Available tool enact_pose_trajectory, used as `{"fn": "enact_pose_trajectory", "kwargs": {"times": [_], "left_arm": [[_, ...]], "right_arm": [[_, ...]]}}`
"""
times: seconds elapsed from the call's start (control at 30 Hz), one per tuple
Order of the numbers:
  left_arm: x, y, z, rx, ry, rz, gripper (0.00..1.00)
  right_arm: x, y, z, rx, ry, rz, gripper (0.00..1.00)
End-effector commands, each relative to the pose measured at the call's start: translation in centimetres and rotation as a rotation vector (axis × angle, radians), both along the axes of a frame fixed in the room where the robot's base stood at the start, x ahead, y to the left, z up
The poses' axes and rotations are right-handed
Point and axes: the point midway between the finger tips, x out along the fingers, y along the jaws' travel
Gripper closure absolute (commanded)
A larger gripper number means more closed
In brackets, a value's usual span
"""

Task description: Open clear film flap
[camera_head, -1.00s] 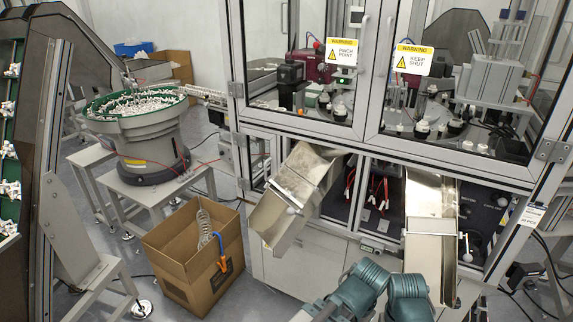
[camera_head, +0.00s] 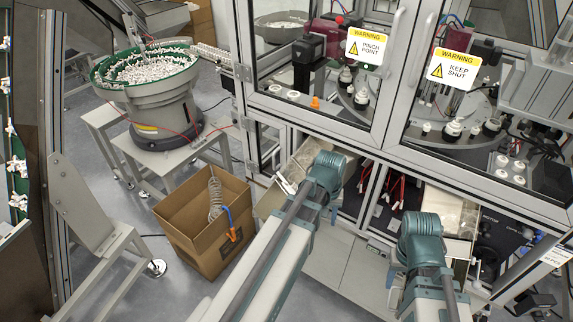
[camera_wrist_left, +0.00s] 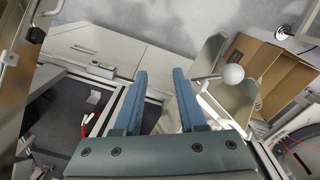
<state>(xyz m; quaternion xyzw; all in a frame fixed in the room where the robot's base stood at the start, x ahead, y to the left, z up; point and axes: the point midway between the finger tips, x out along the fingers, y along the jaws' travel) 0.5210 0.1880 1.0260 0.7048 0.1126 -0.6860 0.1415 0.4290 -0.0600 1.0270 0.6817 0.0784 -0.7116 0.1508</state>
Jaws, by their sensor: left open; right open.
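The left metal chute (camera_head: 269,203) is mostly hidden by my left arm in the head view. A white ball knob on its side (camera_head: 291,188) shows beside my arm. In the left wrist view the ball knob (camera_wrist_left: 232,73) and its rod lie right of my fingers, in front of a pale panel (camera_wrist_left: 238,100) that may be the clear film flap; I cannot be sure. My left gripper (camera_wrist_left: 162,72) is open, its blue fingers apart with nothing between them, and not touching the knob. The head view hides its fingers behind the arm. My right arm shows, but its gripper does not.
A cardboard box (camera_head: 197,241) stands on the floor left of the chute. A right chute (camera_head: 450,212) is partly behind my right arm. The cabinet doors (camera_head: 310,90) with warning signs are above. Red cables (camera_head: 392,190) hang between the chutes.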

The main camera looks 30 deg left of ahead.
Motion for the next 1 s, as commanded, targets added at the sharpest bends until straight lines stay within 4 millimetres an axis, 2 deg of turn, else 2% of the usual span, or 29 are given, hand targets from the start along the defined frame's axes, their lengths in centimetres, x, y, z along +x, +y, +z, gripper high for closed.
{"fn": "enact_pose_trajectory", "kwargs": {"times": [0.03, 0.1, 0.3, 0.4, 0.5, 0.6, 1.0], "left_arm": [[1.3, 2.7, 3.7, -0.019, -0.012, 0.101, 0.6], [2.3, 5.9, 6.0, -0.044, -0.029, 0.232, 0.6], [3.8, 13.7, 10.8, -0.102, -0.07, 0.527, 0.6], [3.9, 16.3, 12.2, -0.122, -0.085, 0.622, 0.6], [3.9, 17.9, 12.9, -0.134, -0.093, 0.679, 0.6], [3.9, 18.6, 13.1, -0.14, -0.096, 0.706, 0.6], [4.1, 18.6, 11.9, -0.14, -0.097, 0.708, 0.6]], "right_arm": [[0.0, 0.0, 3.7, 0.0, 0.0, -0.001, 0.5], [0.0, 0.0, 5.9, 0.001, 0.0, -0.002, 0.5], [0.0, 0.0, 10.5, 0.001, 0.001, -0.004, 0.5], [0.0, 0.0, 11.8, 0.001, 0.001, -0.004, 0.5], [0.0, 0.0, 12.5, 0.001, 0.001, -0.005, 0.5], [0.0, 0.0, 12.6, 0.001, 0.001, -0.005, 0.5], [0.0, 0.0, 11.4, 0.002, 0.0, -0.006, 0.5]]}}
